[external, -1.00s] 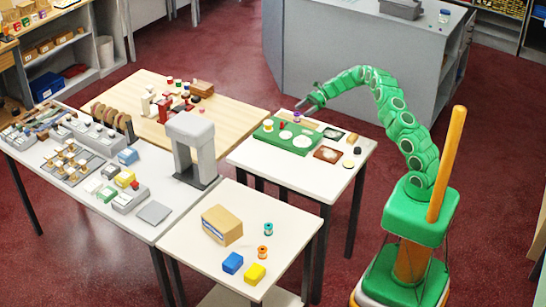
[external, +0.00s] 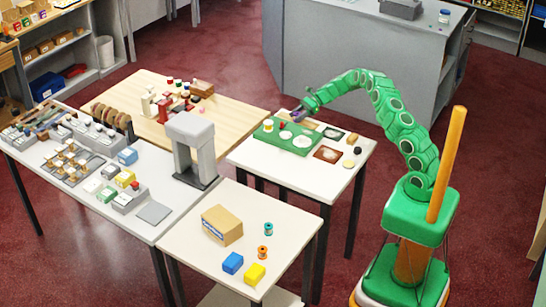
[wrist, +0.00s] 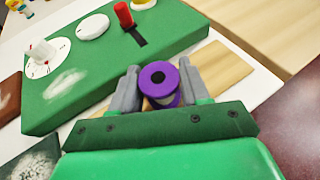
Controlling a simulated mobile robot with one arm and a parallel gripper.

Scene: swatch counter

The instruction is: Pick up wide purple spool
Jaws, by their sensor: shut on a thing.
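The wide purple spool (wrist: 160,82) sits between the two grey fingers of my gripper (wrist: 158,90) in the wrist view. Its purple top has a dark centre hole, and a paler band shows below the rim. My gripper is shut on it, with one finger on each side. In the external view my gripper (external: 301,112) is at the back edge of the white table, beside the green board, and the spool (external: 297,117) is mostly hidden there. I cannot tell whether the spool touches the surface under it.
The green board (wrist: 60,97) with white discs and a red peg (wrist: 124,14) lies close beside my gripper. A wooden board (wrist: 226,68) lies on its other side. A brown tray (external: 328,154) and small discs lie on the same table (external: 322,182).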

